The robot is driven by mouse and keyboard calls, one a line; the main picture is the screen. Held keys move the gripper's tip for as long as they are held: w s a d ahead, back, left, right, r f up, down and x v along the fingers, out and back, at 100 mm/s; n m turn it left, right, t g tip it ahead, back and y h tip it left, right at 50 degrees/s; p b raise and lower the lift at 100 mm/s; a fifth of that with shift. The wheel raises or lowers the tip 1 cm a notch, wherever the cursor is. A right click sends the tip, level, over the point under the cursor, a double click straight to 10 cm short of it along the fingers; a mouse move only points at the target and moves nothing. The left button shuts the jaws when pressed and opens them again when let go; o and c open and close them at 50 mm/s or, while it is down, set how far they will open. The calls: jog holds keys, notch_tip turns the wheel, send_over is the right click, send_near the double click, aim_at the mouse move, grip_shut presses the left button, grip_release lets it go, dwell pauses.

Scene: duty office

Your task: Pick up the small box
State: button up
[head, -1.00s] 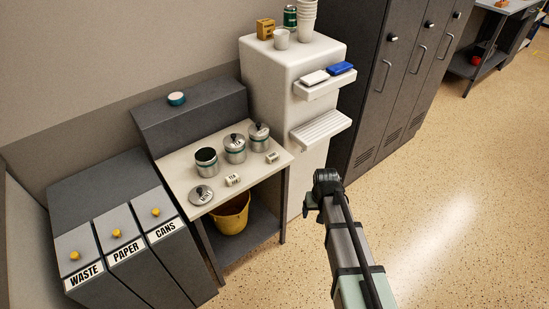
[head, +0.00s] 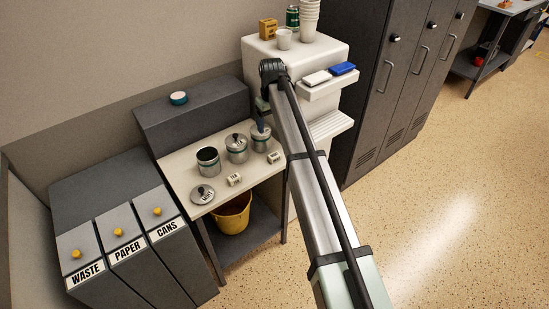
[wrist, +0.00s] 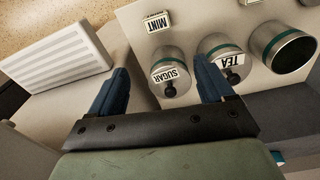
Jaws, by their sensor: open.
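Two small white boxes with dark print lie on the worktop: one (head: 273,157) near its right edge and one (head: 234,180) near its front. The right one shows in the wrist view as a box marked MINT (wrist: 156,20), ahead of the fingers. A yellow-brown box (head: 268,28) stands on the white dispenser. Which box is meant, I cannot tell. My gripper (head: 261,122) is above the worktop's right rear, partly hidden by my arm. In the wrist view my gripper (wrist: 160,68) has blue fingers apart and empty, with the SUGAR canister (wrist: 170,78) beyond the gap.
The TEA canister (head: 237,149) and an open canister (head: 208,161) stand left of the SUGAR one. A loose lid (head: 203,194) lies at the front left. The white dispenser (head: 345,52) with shelves stands at the right. A yellow bucket (head: 232,216) is under the worktop.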

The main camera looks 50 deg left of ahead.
jog(key=d, duration=0.1)
jog(key=n, duration=0.1)
send_over(274, 155)
jog(key=shift+h, duration=0.3)
jog(key=f, duration=0.8)
jog(key=shift+s+a+f, duration=0.1)
jog(key=shift+s+f, duration=0.15)
jog(key=shift+f, duration=0.05)
jog(key=shift+w+f, duration=0.2)
jog(key=shift+f, duration=1.15)
jog(key=shift+w+f, duration=0.15)
jog(key=shift+f, duration=1.2)
jog(key=shift+c, duration=0.2)
jog(key=c, duration=1.1)
jog(key=shift+r, duration=0.1)
